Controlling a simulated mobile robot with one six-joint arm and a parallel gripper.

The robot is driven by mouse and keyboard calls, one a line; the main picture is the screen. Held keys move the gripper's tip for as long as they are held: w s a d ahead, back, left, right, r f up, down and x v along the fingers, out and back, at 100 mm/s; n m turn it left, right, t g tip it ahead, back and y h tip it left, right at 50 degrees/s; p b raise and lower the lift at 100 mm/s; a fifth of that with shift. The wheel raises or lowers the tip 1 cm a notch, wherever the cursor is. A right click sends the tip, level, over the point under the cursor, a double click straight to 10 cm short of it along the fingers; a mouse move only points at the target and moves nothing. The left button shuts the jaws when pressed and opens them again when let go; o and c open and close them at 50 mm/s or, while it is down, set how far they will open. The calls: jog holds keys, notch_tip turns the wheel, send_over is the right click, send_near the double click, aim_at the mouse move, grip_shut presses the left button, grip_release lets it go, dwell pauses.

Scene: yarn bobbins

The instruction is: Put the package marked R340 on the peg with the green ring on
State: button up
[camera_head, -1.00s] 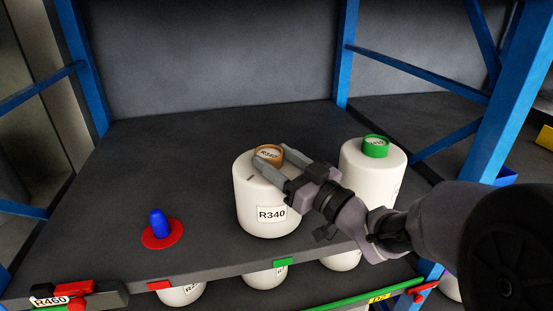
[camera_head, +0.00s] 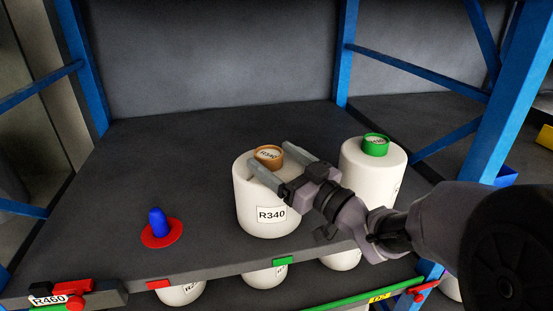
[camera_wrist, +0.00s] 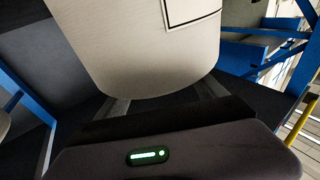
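The white package marked R340 (camera_head: 268,200) stands upright on the dark shelf, with a brown core on top that also bears a label. Its base hides whatever peg or ring is under it. My gripper (camera_head: 269,154) is open at its top, one finger on each side of the brown core and apart from it. In the wrist view the package's white body (camera_wrist: 140,50) fills the upper middle, with a label edge at the top. A blue peg (camera_head: 157,222) with a red ring (camera_head: 162,239) stands empty at left. No green ring on a peg shows.
Another white package with a green core (camera_head: 375,148) stands close at right, partly behind my arm. Blue rack posts (camera_head: 345,50) flank the shelf. More packages sit below.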

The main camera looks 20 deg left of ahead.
jog(key=shift+f, duration=0.1)
jog(key=p+v, duration=0.3)
jog(key=v, duration=1.4)
jog(key=shift+s+d+p, duration=0.15)
jog(key=shift+p, duration=0.15)
